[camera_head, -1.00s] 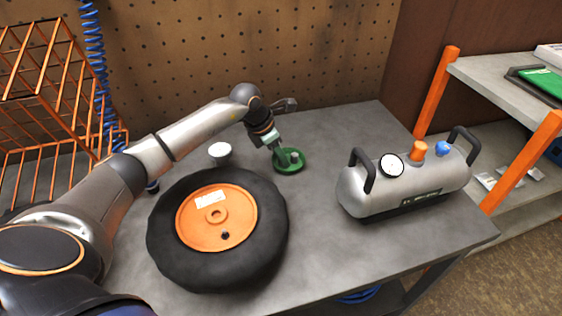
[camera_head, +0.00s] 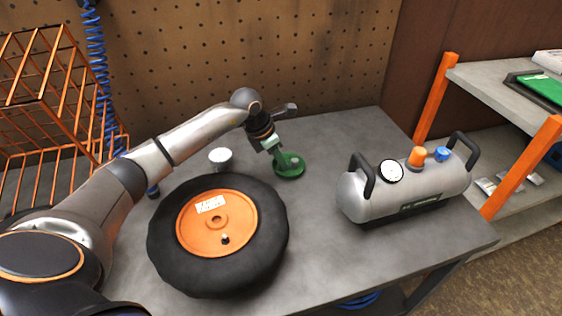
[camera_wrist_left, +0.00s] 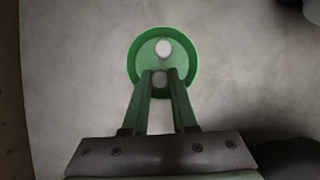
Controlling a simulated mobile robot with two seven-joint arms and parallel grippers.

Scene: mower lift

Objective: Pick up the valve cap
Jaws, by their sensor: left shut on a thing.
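The green dish (camera_head: 291,173) stands on the grey workbench behind the wheel. My left gripper (camera_head: 286,160) reaches down into it with green fingers. In the left wrist view the fingertips (camera_wrist_left: 159,78) are shut on a small round grey piece, which I take to be the valve cap (camera_wrist_left: 159,79). A second, paler round piece (camera_wrist_left: 163,48) lies in the dish just beyond the fingertips. Whether the held cap touches the dish floor cannot be told. My right gripper is not in view.
A black tyre (camera_head: 264,236) on an orange rim (camera_head: 200,236) lies in front of the dish. A white cup (camera_head: 221,160) stands left of the dish. A silver air tank (camera_head: 410,191) stands at the right. The bench between dish and tank is clear.

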